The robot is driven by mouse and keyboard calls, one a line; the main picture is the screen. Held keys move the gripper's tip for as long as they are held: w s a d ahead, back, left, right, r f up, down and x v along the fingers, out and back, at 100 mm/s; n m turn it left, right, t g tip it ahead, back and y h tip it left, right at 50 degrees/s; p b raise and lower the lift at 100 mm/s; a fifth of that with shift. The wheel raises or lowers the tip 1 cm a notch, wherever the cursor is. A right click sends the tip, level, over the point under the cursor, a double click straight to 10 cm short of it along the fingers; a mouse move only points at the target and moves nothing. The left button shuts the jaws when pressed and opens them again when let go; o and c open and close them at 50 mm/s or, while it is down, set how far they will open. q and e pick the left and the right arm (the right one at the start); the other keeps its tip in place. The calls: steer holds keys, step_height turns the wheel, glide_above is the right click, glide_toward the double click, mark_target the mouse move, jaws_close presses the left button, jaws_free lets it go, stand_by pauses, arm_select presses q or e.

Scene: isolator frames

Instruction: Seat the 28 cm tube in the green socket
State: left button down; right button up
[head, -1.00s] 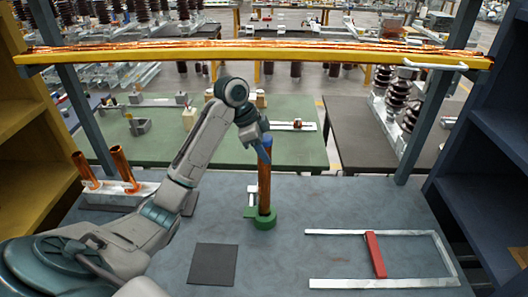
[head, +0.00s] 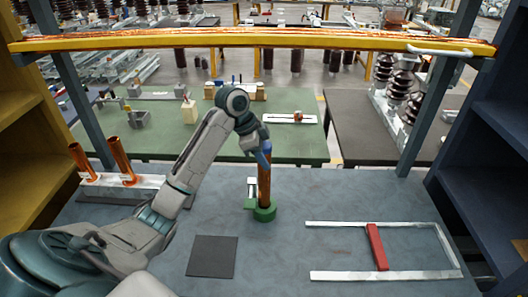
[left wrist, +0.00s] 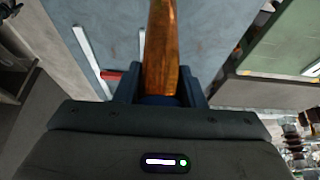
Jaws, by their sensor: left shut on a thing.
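The copper-coloured tube (head: 264,186) stands about upright in the head view. Its lower end is at the green socket (head: 264,213), inside the ring's outline; how deep it sits is hidden. My left gripper (head: 264,153) is shut on the tube near its top, above the socket. In the left wrist view the tube (left wrist: 161,45) runs away from between the blue fingers (left wrist: 160,90), and its far end is out of frame. My right gripper is not in view.
Two copper tubes (head: 122,160) lean in a grey rack (head: 110,188) at the left. A dark mat (head: 212,256) lies in front. A metal frame with a red bar (head: 377,247) lies at the right. A yellow beam (head: 250,41) crosses behind. The bench between mat and frame is clear.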

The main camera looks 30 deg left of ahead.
arm_select(q)
steer(key=c, duration=0.9)
jaws_free()
steer(key=shift+d, duration=0.1)
steer(key=shift+s, duration=0.1)
steer(key=shift+r, duration=0.2)
steer(key=b+v, duration=0.1)
steer(key=v, duration=0.1)
steer(key=shift+a+r, duration=0.25)
steer(key=shift+r, duration=0.05)
steer(key=p+v, duration=0.1)
steer(key=v, duration=0.3)
steer(key=shift+s+r, duration=0.2)
steer(key=shift+r, duration=0.1)
steer(key=shift+f, duration=0.1)
